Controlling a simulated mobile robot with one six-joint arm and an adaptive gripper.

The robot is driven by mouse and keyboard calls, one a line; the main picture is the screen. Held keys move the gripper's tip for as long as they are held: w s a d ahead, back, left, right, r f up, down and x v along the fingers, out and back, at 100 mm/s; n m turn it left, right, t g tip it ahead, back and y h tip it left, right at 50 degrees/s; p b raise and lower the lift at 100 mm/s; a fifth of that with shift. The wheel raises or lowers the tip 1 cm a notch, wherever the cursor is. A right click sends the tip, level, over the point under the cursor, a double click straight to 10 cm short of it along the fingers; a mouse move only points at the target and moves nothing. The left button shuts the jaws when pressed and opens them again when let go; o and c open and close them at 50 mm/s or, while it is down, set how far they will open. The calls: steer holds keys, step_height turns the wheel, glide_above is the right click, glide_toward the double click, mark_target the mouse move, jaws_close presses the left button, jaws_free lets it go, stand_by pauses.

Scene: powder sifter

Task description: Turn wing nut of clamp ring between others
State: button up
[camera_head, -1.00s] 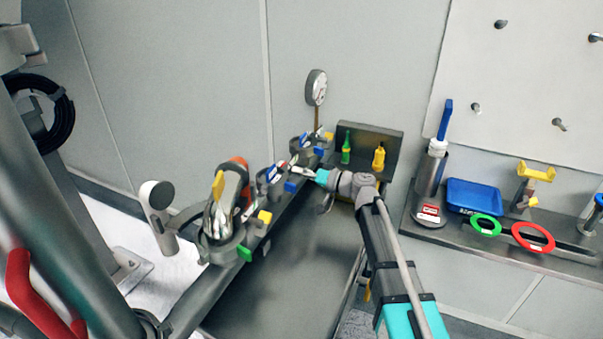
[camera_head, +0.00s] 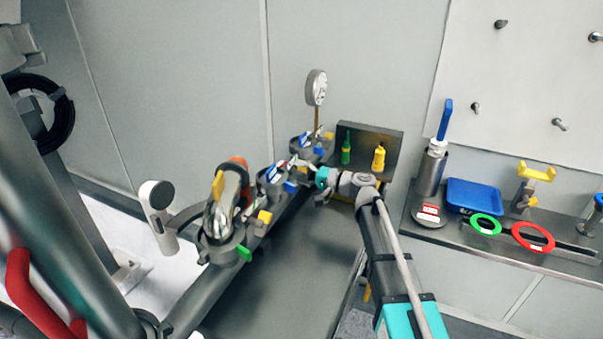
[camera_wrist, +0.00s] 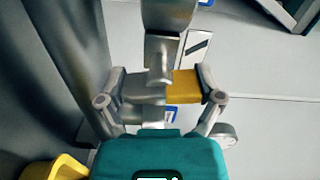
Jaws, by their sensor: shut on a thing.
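Several clamp rings stand in a row along a dark bar on the left. The middle clamp ring (camera_head: 270,177) lies between a nearer one (camera_head: 222,238) and a farther one (camera_head: 318,147). My gripper (camera_head: 303,168) reaches in from the right at the middle one. Its wing nut (camera_head: 290,187) shows a yellow wing there, with blue close by. In the wrist view, my gripper (camera_wrist: 162,88) is shut on the wing nut, with the yellow wing (camera_wrist: 186,86) against the right finger and a grey part by the left finger. The rest of the nut is hidden.
A round gauge (camera_head: 316,88) rises behind the row. A dark box (camera_head: 395,150) with a green and a yellow bottle stands behind my wrist. A shelf on the right holds a blue tray (camera_head: 480,196) and green and red rings. A yellow piece (camera_wrist: 55,168) is close at lower left.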

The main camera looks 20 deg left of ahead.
steer(key=m, duration=0.5)
steer(key=shift+m, duration=2.6)
steer(key=o, duration=0.9)
steer(key=shift+s+d, duration=0.15)
steer(key=shift+d, duration=1.85)
steer(key=shift+s+d, duration=0.15)
steer(key=shift+d, duration=1.85)
steer(key=shift+s+d, duration=0.15)
steer(key=shift+d, duration=1.85)
